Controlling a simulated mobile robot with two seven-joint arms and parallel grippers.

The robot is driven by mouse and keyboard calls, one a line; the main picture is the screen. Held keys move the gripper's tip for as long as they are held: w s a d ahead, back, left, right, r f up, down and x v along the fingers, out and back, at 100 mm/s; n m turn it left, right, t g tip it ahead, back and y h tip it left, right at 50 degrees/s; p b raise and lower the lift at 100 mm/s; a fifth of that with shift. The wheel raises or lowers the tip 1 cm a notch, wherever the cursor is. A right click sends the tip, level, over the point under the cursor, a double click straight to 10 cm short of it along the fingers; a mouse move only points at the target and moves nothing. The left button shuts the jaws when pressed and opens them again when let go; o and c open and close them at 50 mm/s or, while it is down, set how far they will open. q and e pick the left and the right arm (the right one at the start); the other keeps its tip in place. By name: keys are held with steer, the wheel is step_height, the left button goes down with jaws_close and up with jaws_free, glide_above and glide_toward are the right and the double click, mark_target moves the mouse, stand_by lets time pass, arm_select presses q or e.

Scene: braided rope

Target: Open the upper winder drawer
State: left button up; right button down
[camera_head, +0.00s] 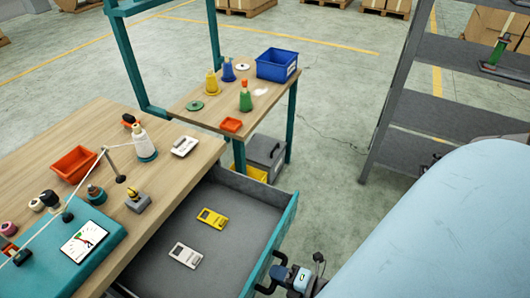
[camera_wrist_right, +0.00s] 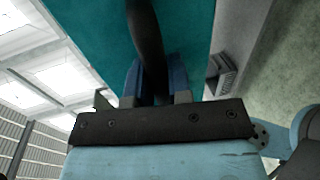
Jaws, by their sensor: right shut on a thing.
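The upper winder drawer (camera_head: 235,245) under the wooden bench is pulled out, and its grey inside shows. A yellow device (camera_head: 212,217) and a pale grey device (camera_head: 185,255) lie flat in it. My right gripper (camera_head: 281,276) is at the drawer's teal front, on its dark handle (camera_head: 262,266). In the right wrist view the fingers (camera_wrist_right: 154,84) are closed around the black handle (camera_wrist_right: 146,35), with the teal drawer front (camera_wrist_right: 90,28) behind. My left gripper is not in view.
A side table holds a blue bin (camera_head: 277,65) and several cones. A grey box (camera_head: 265,155) stands below it. A grey shelf rack (camera_head: 440,100) stands right.

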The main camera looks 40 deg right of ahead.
steer(key=shift+s+d, duration=0.2)
steer(key=shift+s, duration=0.15)
steer(key=c, duration=1.1)
jaws_free()
steer(key=shift+o, duration=0.2)
steer(key=b+v, duration=0.1)
steer(key=v, duration=1.3)
steer(key=shift+w, duration=0.1)
